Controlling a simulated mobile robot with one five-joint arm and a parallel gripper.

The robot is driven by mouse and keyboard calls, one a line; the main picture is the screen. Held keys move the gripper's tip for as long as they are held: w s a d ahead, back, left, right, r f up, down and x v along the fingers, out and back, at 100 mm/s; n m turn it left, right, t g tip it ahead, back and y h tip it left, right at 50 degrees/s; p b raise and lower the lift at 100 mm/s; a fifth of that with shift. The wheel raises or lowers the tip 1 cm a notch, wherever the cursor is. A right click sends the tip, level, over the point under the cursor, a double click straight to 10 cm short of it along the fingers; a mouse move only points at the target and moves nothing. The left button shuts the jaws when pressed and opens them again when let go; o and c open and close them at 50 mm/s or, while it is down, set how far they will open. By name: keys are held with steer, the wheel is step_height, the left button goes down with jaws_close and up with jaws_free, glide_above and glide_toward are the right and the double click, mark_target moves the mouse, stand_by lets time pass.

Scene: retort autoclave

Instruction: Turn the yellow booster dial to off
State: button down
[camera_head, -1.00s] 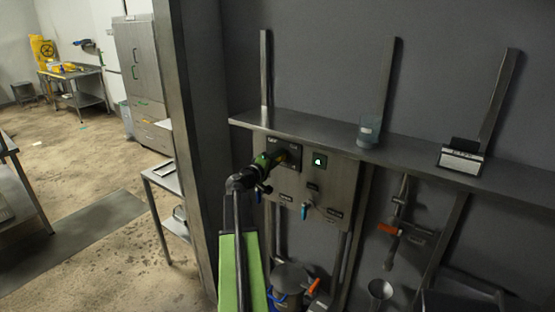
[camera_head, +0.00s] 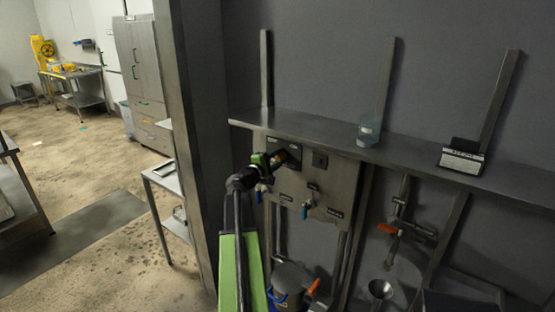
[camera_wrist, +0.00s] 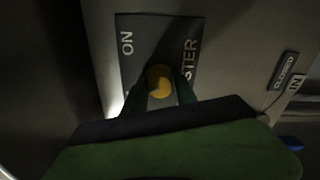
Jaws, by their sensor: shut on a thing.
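The yellow booster dial (camera_wrist: 160,80) sits on a dark plate (camera_wrist: 128,28) marked "ON" and letters ending in "STER". My gripper (camera_wrist: 159,94) is shut on the dial, with one dark finger on each side of it. In the head view my gripper (camera_head: 277,160) reaches the plate at the upper left of the steel panel (camera_head: 333,178), and the dial is mostly hidden behind it. The indicator (camera_head: 320,160) right of the dial is dark. The dial's pointer direction cannot be made out.
A steel shelf (camera_head: 410,160) runs just above the panel, carrying a clear beaker (camera_head: 369,131) and a small device (camera_head: 461,156). Blue-handled valves (camera_head: 305,211) sit below the dial. A steel post (camera_head: 191,150) stands close on the left.

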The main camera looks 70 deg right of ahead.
steer(key=shift+w+d+r, duration=0.1)
stand_by(0.3)
steer(key=c, duration=1)
jaws_free()
steer(key=v, duration=1.7)
steer(key=shift+a, duration=0.3)
